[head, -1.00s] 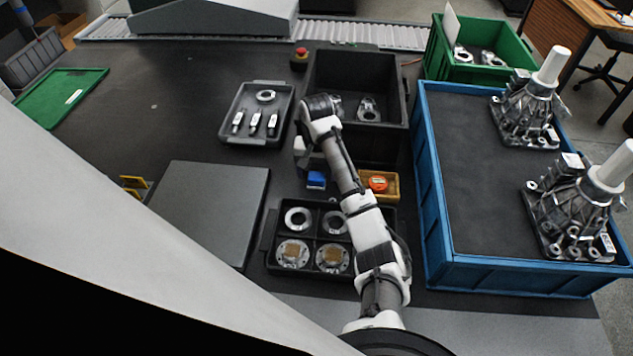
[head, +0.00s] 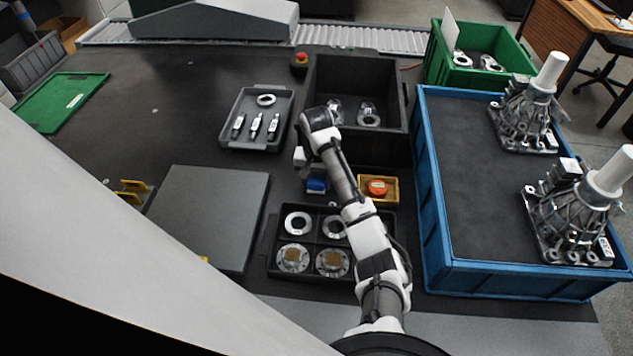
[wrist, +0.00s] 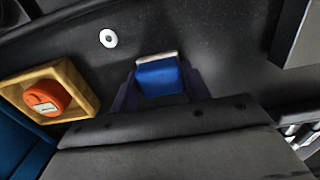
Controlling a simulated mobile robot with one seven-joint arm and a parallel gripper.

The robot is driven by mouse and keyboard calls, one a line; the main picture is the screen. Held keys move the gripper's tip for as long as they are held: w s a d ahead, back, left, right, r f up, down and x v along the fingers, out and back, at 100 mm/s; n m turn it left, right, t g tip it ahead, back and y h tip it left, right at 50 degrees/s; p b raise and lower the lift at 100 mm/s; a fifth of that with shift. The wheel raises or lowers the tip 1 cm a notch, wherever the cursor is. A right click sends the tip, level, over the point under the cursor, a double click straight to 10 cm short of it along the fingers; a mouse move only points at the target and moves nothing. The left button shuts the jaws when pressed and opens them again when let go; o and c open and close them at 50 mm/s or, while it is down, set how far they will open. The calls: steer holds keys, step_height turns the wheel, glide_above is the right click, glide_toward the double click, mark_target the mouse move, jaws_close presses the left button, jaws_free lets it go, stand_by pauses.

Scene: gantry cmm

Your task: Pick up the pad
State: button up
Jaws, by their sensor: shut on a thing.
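The pad is a small blue block (wrist: 160,78) with a pale strip along its far edge in the wrist view. In the head view the blue pad (head: 316,185) is on the dark table, left of the wooden tray and partly hidden by my gripper. My gripper (wrist: 158,84) is shut on the pad, with one dark finger on each side of it. In the head view my gripper (head: 309,172) reaches down over the pad. I cannot tell whether the pad is clear of the table.
A wooden tray (head: 393,196) with an orange round item (head: 378,188) stands close right. A divided black tray (head: 313,239) with metal rings and flanges lies in front. A dark bin (head: 404,118) stands behind, a blue crate (head: 432,205) right. A small white ring (wrist: 108,38) lies nearby.

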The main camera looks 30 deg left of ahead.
mark_target(316, 180)
step_height(316, 180, up, 18)
steer(key=p, duration=0.4)
